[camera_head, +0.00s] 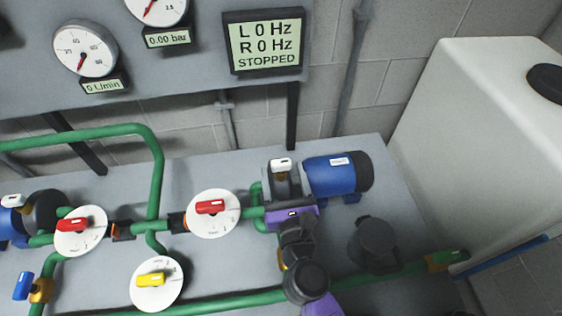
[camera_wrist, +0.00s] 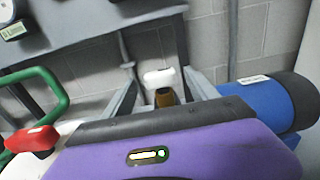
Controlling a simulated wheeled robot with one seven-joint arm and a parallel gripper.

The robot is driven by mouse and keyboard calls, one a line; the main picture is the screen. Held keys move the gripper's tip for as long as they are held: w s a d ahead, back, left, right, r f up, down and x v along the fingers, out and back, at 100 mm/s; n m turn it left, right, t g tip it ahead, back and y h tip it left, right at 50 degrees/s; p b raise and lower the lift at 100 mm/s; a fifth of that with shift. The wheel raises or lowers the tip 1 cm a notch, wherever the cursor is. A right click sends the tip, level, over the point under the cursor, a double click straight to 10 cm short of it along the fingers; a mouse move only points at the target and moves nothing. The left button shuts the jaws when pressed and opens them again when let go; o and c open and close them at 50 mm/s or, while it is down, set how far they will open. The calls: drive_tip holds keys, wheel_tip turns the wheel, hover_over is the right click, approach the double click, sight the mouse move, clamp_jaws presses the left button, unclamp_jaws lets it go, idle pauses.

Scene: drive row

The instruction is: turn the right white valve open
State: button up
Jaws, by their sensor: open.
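The right white valve (camera_head: 281,165) has a white handle on a brass stem, beside the right blue pump. In the wrist view its white handle (camera_wrist: 159,77) lies crosswise, between and just beyond the fingertips. My gripper (camera_head: 284,180) is open, with its grey fingers to the left and right of the valve in the picture. The fingers also show in the wrist view (camera_wrist: 163,90), with gaps to the handle. Part of the valve's lower body is hidden behind my purple gripper body. I cannot tell how deep the fingertips reach around the handle.
The right blue pump (camera_head: 336,174) stands close to the right of my gripper. A red valve (camera_head: 211,207) on a white dial is close to the left, with a yellow valve (camera_head: 152,280) below it. Green pipes run along the panel. The display (camera_head: 265,43) reads STOPPED, 0 Hz.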

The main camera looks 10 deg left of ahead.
sight(282, 169)
drive_tip(key=shift+x, duration=1.65)
drive_tip(key=c, duration=1.4)
